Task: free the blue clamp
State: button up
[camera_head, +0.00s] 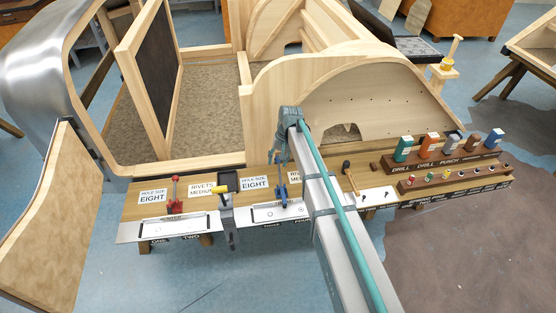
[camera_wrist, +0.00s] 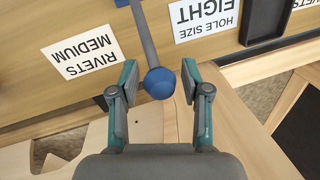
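The blue clamp (camera_head: 283,193) stands on the third station of the wooden workbench, its blue parts low and partly hidden behind my arm. In the wrist view its round blue knob (camera_wrist: 159,83) tops a grey lever and lies between my fingers. My gripper (camera_wrist: 157,90) is open, one finger on each side of the knob. The right finger pad is close to the knob; I cannot tell whether it touches. The left pad is clearly apart. In the head view my gripper (camera_head: 279,160) is just above the clamp.
A red clamp (camera_head: 175,196) and a yellow-handled clamp (camera_head: 224,205) stand to the left on the bench. A mallet (camera_head: 350,178) and racks of coloured bottles (camera_head: 428,145) are to the right. Wooden frame panels (camera_head: 275,105) rise directly behind the bench.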

grip_shut()
